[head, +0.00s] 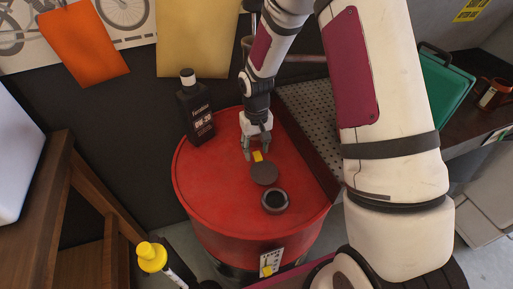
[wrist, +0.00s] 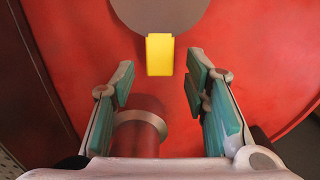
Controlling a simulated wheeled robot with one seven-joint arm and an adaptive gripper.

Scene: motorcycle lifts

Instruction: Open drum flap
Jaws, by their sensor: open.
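A red drum (head: 222,180) stands in front of me. On its lid is a dark grey round flap (head: 264,173) with a yellow tab (head: 257,156) on the side facing my gripper. My gripper (head: 257,153) is open and empty, just above the lid at the tab. In the wrist view, the yellow tab (wrist: 160,55) lies ahead of the fingertips, roughly between their lines, and the flap (wrist: 172,14) is cut off by the top edge. The flap looks flat; any gap under it cannot be seen.
A dark-rimmed round opening (head: 275,202) is on the lid, nearer me than the flap. A black bottle (head: 195,108) stands at the lid's back left. A red cylindrical stub (wrist: 140,135) shows below my fingers. A perforated metal panel (head: 308,112) is at right.

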